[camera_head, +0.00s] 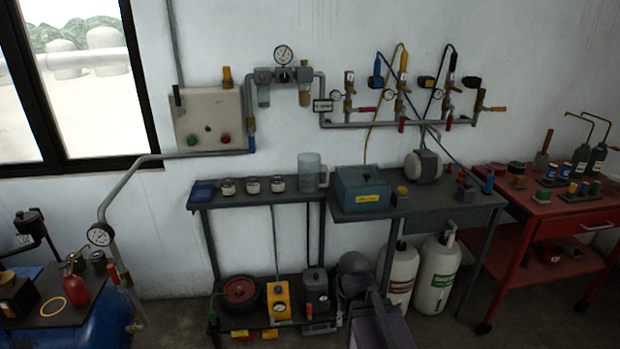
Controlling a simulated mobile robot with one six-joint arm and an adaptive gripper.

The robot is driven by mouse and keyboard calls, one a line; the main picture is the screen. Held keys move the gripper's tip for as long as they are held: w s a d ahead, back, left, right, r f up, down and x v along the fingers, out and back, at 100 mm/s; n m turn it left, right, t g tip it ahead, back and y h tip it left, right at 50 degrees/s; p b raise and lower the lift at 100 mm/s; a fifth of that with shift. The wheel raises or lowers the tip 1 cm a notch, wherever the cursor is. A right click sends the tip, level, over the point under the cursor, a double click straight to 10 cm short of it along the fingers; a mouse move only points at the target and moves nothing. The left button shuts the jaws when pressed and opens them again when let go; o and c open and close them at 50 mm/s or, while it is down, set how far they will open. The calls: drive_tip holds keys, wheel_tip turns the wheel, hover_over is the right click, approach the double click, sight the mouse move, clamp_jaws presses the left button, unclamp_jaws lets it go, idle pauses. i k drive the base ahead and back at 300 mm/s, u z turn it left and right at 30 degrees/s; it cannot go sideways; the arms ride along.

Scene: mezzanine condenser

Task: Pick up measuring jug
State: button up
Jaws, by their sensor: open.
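The measuring jug (311,171) is a clear, pale grey cylinder with a handle on its right side. It stands upright at the right end of a narrow dark shelf (262,198) against the white wall. Several small lidded jars stand in a row to its left, and a teal box is close on its right. Nothing visible covers the jug. My gripper's fingers do not show in this view.
The teal box (362,188) stands on a grey workbench (425,213). A red cart (545,212) is at the right. A blue tank (75,325) is at the lower left. Gauges and pipes line the wall above. Dark arm-like parts, likely mine, rise at bottom centre.

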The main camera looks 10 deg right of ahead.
sight(309, 164)
drive_tip(key=z, duration=0.05)
drive_tip(key=i, duration=1)
drive_tip(key=u, duration=0.1)
